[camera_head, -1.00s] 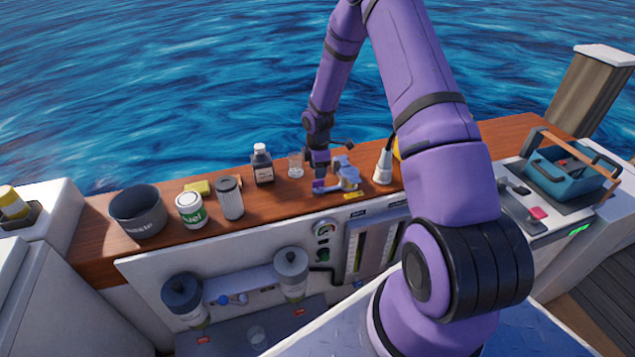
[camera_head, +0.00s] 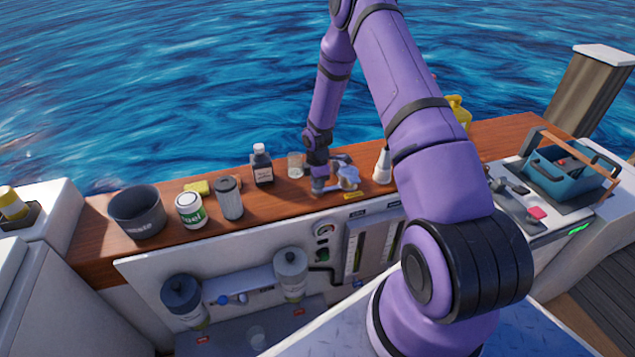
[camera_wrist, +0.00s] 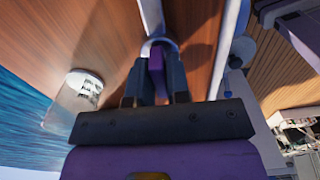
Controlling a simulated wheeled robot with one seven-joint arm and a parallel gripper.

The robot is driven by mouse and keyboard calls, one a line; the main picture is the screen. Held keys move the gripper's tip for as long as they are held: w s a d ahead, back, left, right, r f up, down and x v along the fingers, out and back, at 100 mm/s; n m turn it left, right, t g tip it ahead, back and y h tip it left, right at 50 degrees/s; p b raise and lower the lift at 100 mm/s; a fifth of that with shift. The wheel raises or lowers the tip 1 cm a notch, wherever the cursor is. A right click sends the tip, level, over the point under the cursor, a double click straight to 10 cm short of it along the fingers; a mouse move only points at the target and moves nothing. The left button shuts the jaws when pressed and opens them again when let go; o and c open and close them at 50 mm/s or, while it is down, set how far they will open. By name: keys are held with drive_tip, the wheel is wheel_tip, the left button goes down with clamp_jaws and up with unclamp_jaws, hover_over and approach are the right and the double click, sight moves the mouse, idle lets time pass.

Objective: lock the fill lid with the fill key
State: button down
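My gripper (camera_head: 322,190) is low over the wooden counter in the head view, beside a grey-blue fitting (camera_head: 348,178). In the wrist view its dark fingers (camera_wrist: 158,78) stand close together around a purple piece (camera_wrist: 157,65), which looks like the fill key. A pale metal ring (camera_wrist: 160,43) shows just beyond the fingertips. I cannot tell whether the purple piece touches that ring. The fill lid cannot be made out clearly, and the gripper hides part of this spot in the head view.
A glass (camera_head: 296,165), a dark bottle (camera_head: 262,165) and a jar (camera_head: 229,198) stand left of my gripper. A white cone-shaped thing (camera_head: 383,165) stands to the right. A yellow label (camera_head: 355,195) lies in front.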

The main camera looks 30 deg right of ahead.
drive_tip(key=shift+m, duration=0.4)
drive_tip(key=m, duration=0.8)
drive_tip(key=shift+m, duration=0.3)
drive_tip(key=m, duration=0.8)
drive_tip(key=shift+m, duration=0.4)
drive_tip(key=c, duration=1.1)
unclamp_jaws()
